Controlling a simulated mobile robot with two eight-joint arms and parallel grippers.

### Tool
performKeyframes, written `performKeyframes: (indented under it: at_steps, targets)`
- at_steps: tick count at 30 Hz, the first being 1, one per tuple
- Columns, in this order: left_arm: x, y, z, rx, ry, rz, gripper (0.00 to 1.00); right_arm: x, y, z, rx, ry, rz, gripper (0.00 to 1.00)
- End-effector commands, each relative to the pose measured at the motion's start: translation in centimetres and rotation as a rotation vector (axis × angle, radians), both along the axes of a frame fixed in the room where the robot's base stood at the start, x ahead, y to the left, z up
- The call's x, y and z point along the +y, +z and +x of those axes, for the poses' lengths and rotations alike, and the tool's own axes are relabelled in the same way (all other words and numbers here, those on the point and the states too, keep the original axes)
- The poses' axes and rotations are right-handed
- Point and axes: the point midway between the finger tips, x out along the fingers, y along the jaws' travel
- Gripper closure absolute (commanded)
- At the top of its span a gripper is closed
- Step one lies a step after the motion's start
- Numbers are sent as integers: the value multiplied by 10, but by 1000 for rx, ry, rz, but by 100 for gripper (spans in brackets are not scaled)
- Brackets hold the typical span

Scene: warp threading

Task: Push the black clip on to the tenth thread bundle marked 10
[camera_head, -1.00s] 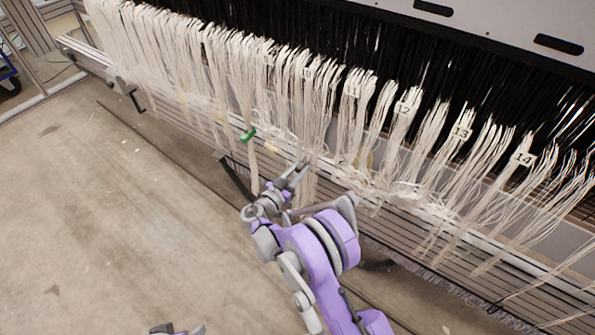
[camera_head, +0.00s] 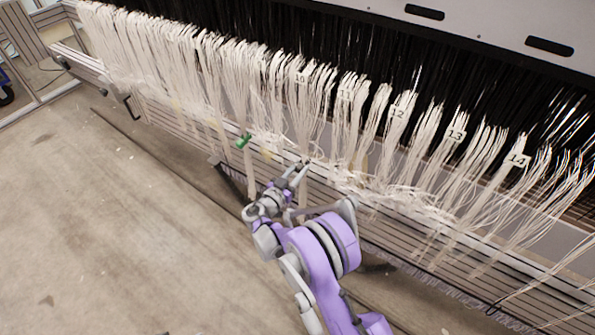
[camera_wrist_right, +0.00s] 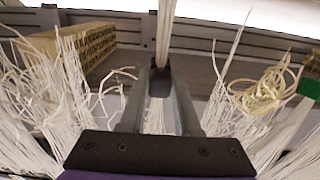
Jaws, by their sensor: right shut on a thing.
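The tenth thread bundle, with its label 10 (camera_head: 300,78), hangs white and loose in the head view, left of bundle 11. My right gripper (camera_head: 300,168) is low in front of it. In the right wrist view my right gripper (camera_wrist_right: 160,76) is shut on the small dark clip (camera_wrist_right: 157,72) at its fingertips. A gathered white bundle (camera_wrist_right: 163,35) runs up from the clip; whether the clip is fully around the strands I cannot tell. In the head view the clip is too small to make out. My left gripper is not in view.
A green clip (camera_head: 243,141) holds a bundle to the left; a green piece (camera_wrist_right: 308,84) shows at the right wrist view's edge. Bundles marked 11 (camera_head: 346,95) to 14 (camera_head: 518,159) hang to the right. Slatted rails run below. The floor (camera_head: 100,230) at left is clear.

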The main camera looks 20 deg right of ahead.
Motion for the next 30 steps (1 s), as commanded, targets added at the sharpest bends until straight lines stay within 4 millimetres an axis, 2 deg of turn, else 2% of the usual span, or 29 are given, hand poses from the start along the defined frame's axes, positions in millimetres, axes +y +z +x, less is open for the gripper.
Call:
performKeyframes:
  at_steps: [25,26,30]
  targets:
    - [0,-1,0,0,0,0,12,-4,0,3,-1,-1,-1,100]
    - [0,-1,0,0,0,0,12,-4,0,3,0,-1,-1,68]
    - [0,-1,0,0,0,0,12,-4,0,3,-1,-1,-1,42]
